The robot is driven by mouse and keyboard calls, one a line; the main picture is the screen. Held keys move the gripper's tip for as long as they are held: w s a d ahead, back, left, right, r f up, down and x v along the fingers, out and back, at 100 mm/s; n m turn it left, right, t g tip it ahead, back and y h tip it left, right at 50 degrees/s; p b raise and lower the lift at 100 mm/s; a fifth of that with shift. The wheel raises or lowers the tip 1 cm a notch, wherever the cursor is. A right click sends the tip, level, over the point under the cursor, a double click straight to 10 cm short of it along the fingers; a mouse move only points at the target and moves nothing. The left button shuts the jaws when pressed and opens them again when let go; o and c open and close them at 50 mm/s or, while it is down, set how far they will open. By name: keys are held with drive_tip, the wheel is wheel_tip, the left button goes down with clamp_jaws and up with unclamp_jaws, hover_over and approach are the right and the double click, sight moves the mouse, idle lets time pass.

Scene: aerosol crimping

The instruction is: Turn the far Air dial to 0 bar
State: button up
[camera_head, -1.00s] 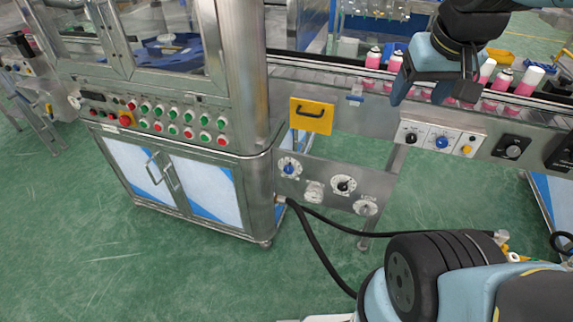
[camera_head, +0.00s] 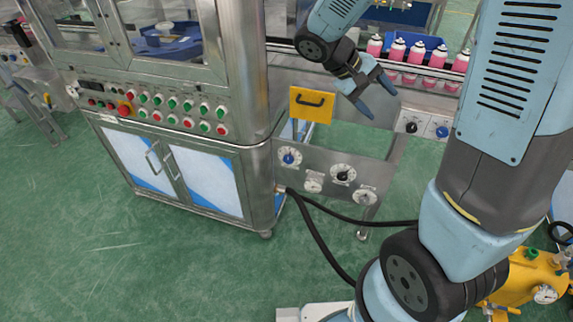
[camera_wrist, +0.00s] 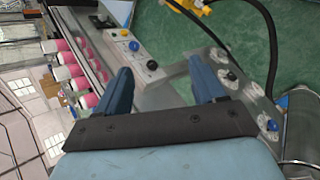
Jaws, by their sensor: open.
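A slanted metal panel holds a white dial with a blue knob (camera_head: 289,157), a white dial with a black knob (camera_head: 343,174), and two small gauges (camera_head: 313,184) and (camera_head: 364,197). The lettering is too small to read, so I cannot tell which dial is the far Air one or its setting. My gripper (camera_head: 376,100) is open and empty, above and right of the panel. In the wrist view, the blue knob (camera_wrist: 271,125) and black knob (camera_wrist: 229,76) lie to the right of my open fingers (camera_wrist: 160,75).
A yellow plate with a black handle (camera_head: 312,103) is left of my gripper. A conveyor with pink cans (camera_head: 412,51) runs behind it. A control box with black and blue knobs (camera_wrist: 134,46) is on the conveyor side. A black hose (camera_head: 318,245) runs below the panel.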

drive_tip(key=w+a+f+n+t+h, duration=0.35)
drive_tip(key=w+a+f, duration=0.2)
drive_tip(key=f, duration=0.35)
drive_tip(key=w+a+f+n+t+h, duration=0.2)
drive_tip(key=w+a+f+n+t, duration=0.25)
drive_tip(key=a+f, duration=0.35)
drive_tip(key=a+f+n+t+y, duration=0.2)
drive_tip(key=a+f+n+t, duration=0.25)
drive_tip(key=f, duration=0.65)
drive_tip(key=n+t+y, duration=0.4)
drive_tip(key=t+y, duration=0.1)
drive_tip(key=y, duration=0.2)
approach(288, 161)
drive_tip(key=shift+h, duration=0.25)
drive_tip(key=x, duration=0.8)
drive_tip(key=shift+w+a, duration=0.1)
drive_tip(key=shift+w, duration=0.15)
drive_tip(key=shift+c, duration=0.2)
drive_tip(key=c, duration=1)
drive_tip(key=shift+n, duration=0.25)
